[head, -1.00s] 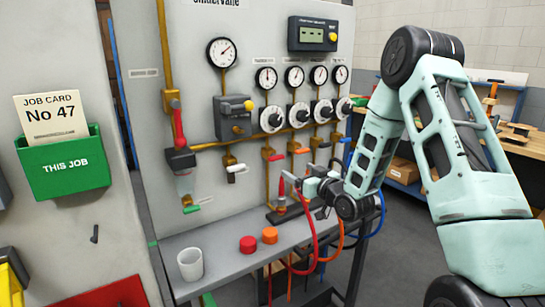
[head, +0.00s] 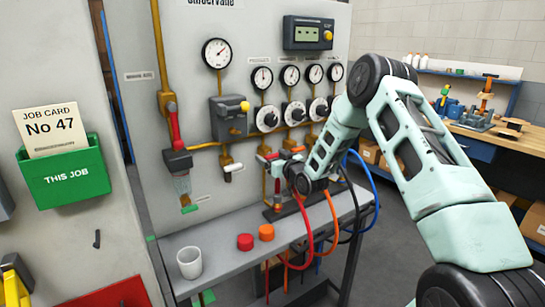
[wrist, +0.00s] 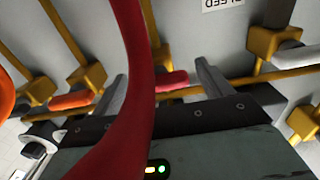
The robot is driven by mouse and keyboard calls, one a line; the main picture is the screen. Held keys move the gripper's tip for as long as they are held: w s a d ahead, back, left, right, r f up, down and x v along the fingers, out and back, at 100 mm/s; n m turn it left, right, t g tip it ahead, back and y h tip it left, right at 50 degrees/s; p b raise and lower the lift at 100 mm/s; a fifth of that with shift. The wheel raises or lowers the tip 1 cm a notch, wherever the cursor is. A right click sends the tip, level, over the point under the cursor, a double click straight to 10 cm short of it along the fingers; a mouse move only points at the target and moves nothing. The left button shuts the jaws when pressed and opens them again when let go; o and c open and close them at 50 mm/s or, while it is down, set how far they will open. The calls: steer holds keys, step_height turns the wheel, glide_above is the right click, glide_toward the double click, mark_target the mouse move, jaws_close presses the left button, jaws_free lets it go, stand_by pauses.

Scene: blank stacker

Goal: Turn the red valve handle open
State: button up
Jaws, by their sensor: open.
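The red valve handle (wrist: 172,80) lies between the two fingers of my gripper (wrist: 161,72) in the wrist view, nearer the right finger. My gripper is open and a gap shows between its fingers and the handle. In the head view the handle (head: 272,156) is a small red lever on a brass pipe of the panel, with my gripper (head: 268,160) at it. My wrist partly covers that spot. A red hose (wrist: 135,70) crosses the wrist view close to the camera and hides part of the left finger side.
In the wrist view, an orange handle (wrist: 70,100) is left and a white handle (wrist: 298,58) is right. Red, orange and blue (head: 372,195) hoses loop below my wrist. The bench (head: 215,240) holds a white cup (head: 189,263), a red cap (head: 245,242) and an orange cap (head: 266,232).

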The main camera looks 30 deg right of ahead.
steer(key=c, duration=1)
